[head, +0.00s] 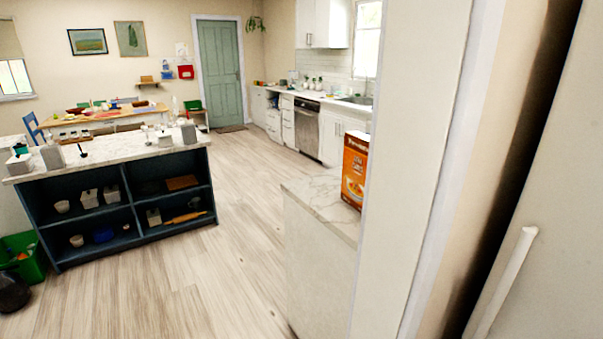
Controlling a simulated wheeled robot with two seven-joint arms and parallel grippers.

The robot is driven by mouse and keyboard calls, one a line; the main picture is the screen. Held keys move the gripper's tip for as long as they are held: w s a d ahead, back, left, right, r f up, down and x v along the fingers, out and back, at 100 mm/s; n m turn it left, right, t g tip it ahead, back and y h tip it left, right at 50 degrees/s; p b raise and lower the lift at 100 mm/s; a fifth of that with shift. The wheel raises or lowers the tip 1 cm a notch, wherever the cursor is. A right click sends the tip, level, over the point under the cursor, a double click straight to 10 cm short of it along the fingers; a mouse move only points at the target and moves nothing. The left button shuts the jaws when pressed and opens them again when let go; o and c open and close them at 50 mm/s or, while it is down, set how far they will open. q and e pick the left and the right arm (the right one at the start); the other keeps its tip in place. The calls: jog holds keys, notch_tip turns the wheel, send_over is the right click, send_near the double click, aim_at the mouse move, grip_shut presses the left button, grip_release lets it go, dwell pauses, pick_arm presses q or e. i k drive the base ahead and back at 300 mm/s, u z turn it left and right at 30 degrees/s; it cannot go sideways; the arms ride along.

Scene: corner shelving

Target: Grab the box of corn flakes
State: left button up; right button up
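An orange box of corn flakes (354,170) stands upright on the end of a white marble counter (318,196) right of the middle of the head view. A tall white panel in front hides the box's right edge and the rest of that counter. Neither of my grippers shows in the head view.
A tall white panel (420,150) and a door with a white handle (510,275) fill the right side, close by. A dark blue island with open shelves (130,215) stands at left. Wooden floor (230,240) between island and counter is clear.

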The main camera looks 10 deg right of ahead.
aim_at(356, 144)
jog(key=u, duration=0.55)
jog(key=i, duration=2.75)
jog(key=z, duration=3.55)
